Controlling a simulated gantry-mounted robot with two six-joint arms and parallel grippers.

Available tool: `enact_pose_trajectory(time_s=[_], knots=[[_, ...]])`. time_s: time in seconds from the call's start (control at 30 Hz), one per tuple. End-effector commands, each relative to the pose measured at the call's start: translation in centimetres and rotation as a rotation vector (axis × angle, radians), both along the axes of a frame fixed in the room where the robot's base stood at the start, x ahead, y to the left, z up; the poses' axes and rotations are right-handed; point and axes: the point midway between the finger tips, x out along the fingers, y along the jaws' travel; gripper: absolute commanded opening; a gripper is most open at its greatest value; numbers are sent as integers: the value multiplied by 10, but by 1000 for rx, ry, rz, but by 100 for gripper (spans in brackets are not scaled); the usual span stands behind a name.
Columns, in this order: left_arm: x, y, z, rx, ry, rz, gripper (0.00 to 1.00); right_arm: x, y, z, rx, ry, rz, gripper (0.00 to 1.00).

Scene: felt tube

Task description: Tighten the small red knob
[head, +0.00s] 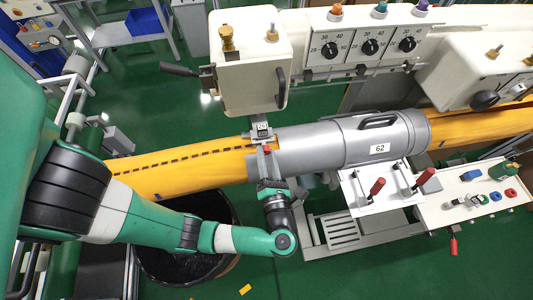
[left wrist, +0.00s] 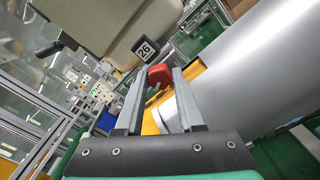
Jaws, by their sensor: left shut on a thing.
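The small red knob (head: 267,149) sits at the left end of the grey cylinder (head: 310,148), just below a tag reading 26 (head: 262,128). My left gripper (head: 265,157) reaches up to it from below and is shut on it. In the left wrist view the red knob (left wrist: 160,75) shows between the tips of my two fingers (left wrist: 160,82), beside the 26 tag (left wrist: 145,50). The fingers partly cover its sides. My right gripper is in neither view.
A yellow felt tube (head: 170,169) runs through the grey cylinder. A cream machine head (head: 250,62) hangs just above the knob. Red-handled levers (head: 377,186) stand at right, near a white tray (head: 475,198) of small parts. A dark bin (head: 190,265) stands below my arm.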

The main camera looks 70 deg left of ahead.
Motion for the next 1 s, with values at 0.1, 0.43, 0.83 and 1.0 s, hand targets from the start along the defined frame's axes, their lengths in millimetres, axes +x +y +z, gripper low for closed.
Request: enact_pose_trajectory(time_s=[0.1,0.43,0.83,1.0], knots=[[0,0,3,15,108,1,0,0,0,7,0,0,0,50],[0,0,3,52,420,0,0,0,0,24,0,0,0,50],[0,0,3,98,797,0,0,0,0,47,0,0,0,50],[0,0,3,118,958,0,0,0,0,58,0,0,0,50]])
